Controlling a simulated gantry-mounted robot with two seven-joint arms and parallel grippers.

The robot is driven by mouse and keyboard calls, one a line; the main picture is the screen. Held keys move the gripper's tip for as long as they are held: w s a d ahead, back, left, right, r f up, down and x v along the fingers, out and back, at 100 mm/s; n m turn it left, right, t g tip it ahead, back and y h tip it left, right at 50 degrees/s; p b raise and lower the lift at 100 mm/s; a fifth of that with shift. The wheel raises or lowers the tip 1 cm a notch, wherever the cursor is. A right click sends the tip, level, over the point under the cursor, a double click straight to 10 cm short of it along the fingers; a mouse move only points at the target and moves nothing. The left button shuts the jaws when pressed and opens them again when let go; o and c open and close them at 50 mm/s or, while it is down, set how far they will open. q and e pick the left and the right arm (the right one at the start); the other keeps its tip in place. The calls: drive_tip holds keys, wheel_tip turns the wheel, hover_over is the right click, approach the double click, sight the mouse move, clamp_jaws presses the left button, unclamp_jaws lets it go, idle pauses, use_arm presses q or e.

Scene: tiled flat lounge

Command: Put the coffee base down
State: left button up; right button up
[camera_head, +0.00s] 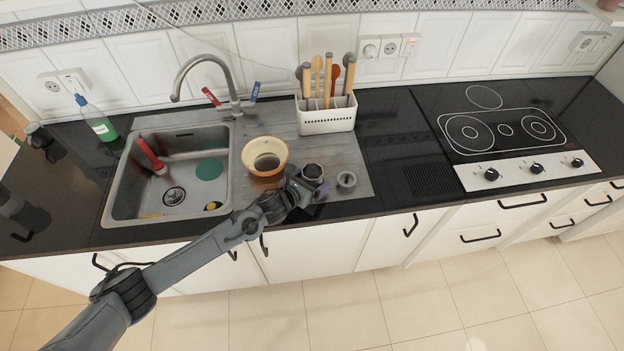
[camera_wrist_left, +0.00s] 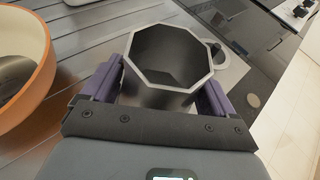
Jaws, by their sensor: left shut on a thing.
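The coffee base (camera_head: 312,170) is a dark grey metal, octagonal, open-topped cup. My left gripper (camera_head: 305,182) is shut on it. In the left wrist view the coffee base (camera_wrist_left: 165,97) sits upright between the two purple finger pads, its hollow inside visible. It is at the front of the ribbed steel drainboard (camera_head: 345,155). Its underside is hidden, so I cannot tell whether it touches the surface. My right gripper is not in view.
A small round grey part (camera_head: 346,180) stands just right of the coffee base. An orange-rimmed bowl (camera_head: 265,172) is close on the left, beside the sink (camera_head: 112,205). A white utensil holder (camera_head: 328,121) stands behind. Dark counter (camera_head: 392,150) to the right is clear.

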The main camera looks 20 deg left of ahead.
use_arm(q)
drive_tip(key=shift+f, duration=0.15)
drive_tip(key=o, duration=1)
